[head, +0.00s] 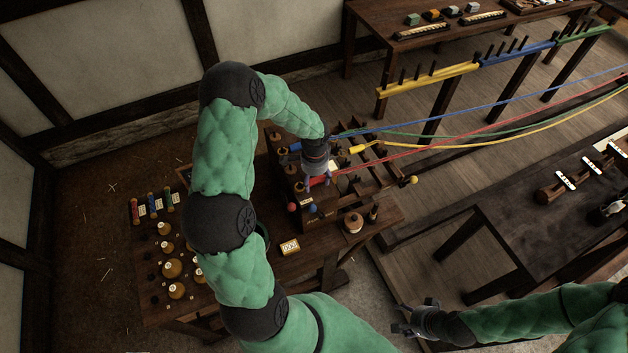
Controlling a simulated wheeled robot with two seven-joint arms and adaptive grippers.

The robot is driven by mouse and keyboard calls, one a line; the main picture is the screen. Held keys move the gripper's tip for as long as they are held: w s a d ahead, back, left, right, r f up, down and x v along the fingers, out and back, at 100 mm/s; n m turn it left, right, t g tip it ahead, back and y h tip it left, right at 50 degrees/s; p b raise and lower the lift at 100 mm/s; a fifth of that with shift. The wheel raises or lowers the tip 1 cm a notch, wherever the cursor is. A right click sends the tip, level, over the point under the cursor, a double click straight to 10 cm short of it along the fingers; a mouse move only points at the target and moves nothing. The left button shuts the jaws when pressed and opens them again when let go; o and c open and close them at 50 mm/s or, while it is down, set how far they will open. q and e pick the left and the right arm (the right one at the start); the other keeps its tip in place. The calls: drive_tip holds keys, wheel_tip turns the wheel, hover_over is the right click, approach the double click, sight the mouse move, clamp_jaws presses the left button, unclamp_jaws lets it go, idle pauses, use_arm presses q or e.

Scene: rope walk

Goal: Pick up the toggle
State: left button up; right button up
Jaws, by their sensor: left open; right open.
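I cannot single out the toggle for sure among the small parts in view. My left gripper (314,183) points down, open, over the wooden rope frame (319,215) on the left bench. It is close to the end of the red rope (370,168); I cannot tell whether they touch. The gripper and forearm hide part of the frame beneath. Red and blue balls (292,207) sit at the frame's near side. My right gripper (405,322) is open and empty at the lower middle, in front of the dark right table and away from the bench.
Blue, green, red and yellow ropes run right from the frame. The right table (510,225) carries wooden holders (556,190). Its front part is bare.

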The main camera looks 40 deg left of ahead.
use_arm(q)
drive_tip(key=shift+f, duration=0.4)
drive_tip(key=shift+c, duration=0.3)
drive_tip(key=c, duration=1)
drive_tip(key=shift+r, duration=0.1)
